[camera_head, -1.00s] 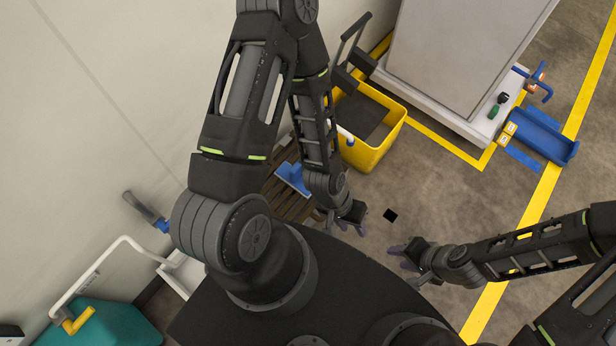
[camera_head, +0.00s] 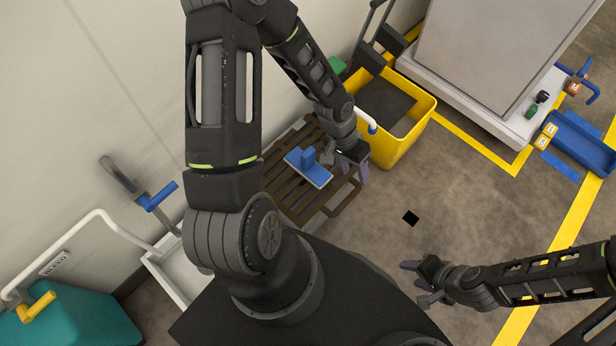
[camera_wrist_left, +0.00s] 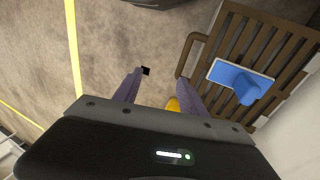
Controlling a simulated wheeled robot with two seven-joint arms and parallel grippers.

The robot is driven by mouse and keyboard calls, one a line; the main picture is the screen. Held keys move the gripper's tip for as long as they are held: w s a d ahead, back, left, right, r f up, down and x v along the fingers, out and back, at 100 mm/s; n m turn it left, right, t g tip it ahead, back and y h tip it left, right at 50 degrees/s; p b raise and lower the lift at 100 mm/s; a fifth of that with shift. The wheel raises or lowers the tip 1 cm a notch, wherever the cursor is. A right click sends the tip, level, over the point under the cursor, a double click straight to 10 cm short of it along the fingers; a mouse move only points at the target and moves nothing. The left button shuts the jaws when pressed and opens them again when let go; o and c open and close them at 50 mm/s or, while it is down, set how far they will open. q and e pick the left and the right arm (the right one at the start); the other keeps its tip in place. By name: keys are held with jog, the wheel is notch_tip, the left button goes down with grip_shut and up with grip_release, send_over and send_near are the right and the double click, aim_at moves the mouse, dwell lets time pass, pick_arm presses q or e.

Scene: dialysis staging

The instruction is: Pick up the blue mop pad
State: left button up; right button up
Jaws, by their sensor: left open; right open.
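The blue mop pad (camera_head: 309,168) is a flat blue rectangle with a pale edge and a raised blue block on top. It lies on a brown slatted rack (camera_head: 290,206). In the left wrist view the mop pad (camera_wrist_left: 238,79) is to the right of the fingers, on the slats. My left gripper (camera_head: 356,176) is open and empty, to the right of the pad and apart from it. It also shows in the left wrist view (camera_wrist_left: 157,92), with its fingers spread. My right gripper (camera_head: 416,282) is open and empty over the floor, lower right of the rack.
A yellow bin (camera_head: 418,125) stands just behind my left gripper. A large grey cabinet on a white base (camera_head: 504,121) is further right, with a blue tray (camera_head: 582,141) beside it. The wall and a white basin (camera_head: 168,270) are left. Floor right of the rack is mostly clear.

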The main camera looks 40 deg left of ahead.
pick_arm(q)
jog(key=w+a+f+y+b, duration=0.2)
jog(key=a+f+b, duration=0.3)
jog(key=a, duration=0.4)
jog(key=y+b, duration=0.1)
jog(key=b, duration=0.2)
send_over(308, 151)
jog(key=shift+d+g, duration=0.3)
jog(key=shift+d, duration=0.15)
jog(key=shift+a+r+y, duration=0.1)
jog(key=shift+a+y, duration=0.2)
jog(key=shift+a, duration=0.05)
jog(key=shift+r, duration=0.1)
pick_arm(e)
notch_tip(308, 151, down, 11)
jog(key=shift+w+d, duration=0.3)
jog(key=shift+d, duration=0.05)
pick_arm(q)
jog(key=shift+f+b, duration=0.55)
jog(key=shift+f, duration=0.75)
pick_arm(e)
jog(key=shift+w+f, duration=0.1)
jog(key=shift+f, duration=0.4)
pick_arm(q)
jog(key=shift+f, duration=0.1)
